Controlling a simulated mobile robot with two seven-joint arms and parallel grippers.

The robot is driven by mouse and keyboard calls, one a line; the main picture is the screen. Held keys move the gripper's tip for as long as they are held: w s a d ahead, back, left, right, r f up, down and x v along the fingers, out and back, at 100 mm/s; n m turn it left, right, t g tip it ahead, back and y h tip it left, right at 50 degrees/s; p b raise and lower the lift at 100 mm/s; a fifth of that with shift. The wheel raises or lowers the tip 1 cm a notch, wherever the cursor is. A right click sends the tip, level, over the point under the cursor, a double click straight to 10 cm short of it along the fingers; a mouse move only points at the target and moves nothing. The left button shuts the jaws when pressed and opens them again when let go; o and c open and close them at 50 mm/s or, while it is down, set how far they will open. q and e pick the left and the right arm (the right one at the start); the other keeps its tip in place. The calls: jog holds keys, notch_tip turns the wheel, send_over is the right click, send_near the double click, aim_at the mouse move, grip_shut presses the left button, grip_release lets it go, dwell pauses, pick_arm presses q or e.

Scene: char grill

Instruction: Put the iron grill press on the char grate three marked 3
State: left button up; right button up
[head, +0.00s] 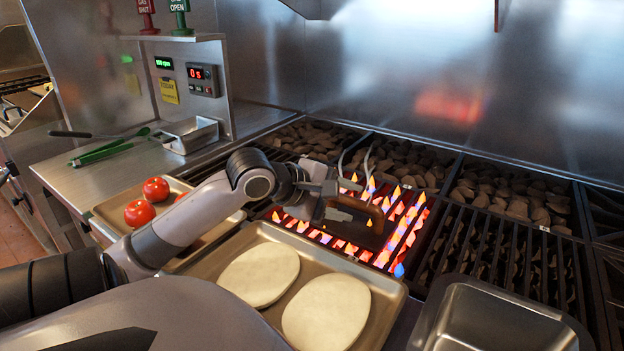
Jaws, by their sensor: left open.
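The iron grill press shows a brown curved handle (368,209) above a dark plate, over the burning grate (408,228). My left arm comes in from the left, and its gripper (335,201) is open at the left end of the handle, with no clear hold on it. The gripper hides part of the press, and I cannot tell exactly how its plate rests. No number 3 is readable; a small tag (544,228) on the right is too small to read. My right gripper is not in view.
A tray (396,312) with two pale flatbreads lies in front of the burning grate. Tomatoes (140,212) sit on another tray at left. A steel pan (450,325) stands at front right. Green tongs (105,151) and a small metal container (190,133) are on the left counter.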

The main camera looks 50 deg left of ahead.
pick_arm(q)
jog(key=p+v, duration=0.1)
jog(key=v, duration=0.9)
dwell(0.6)
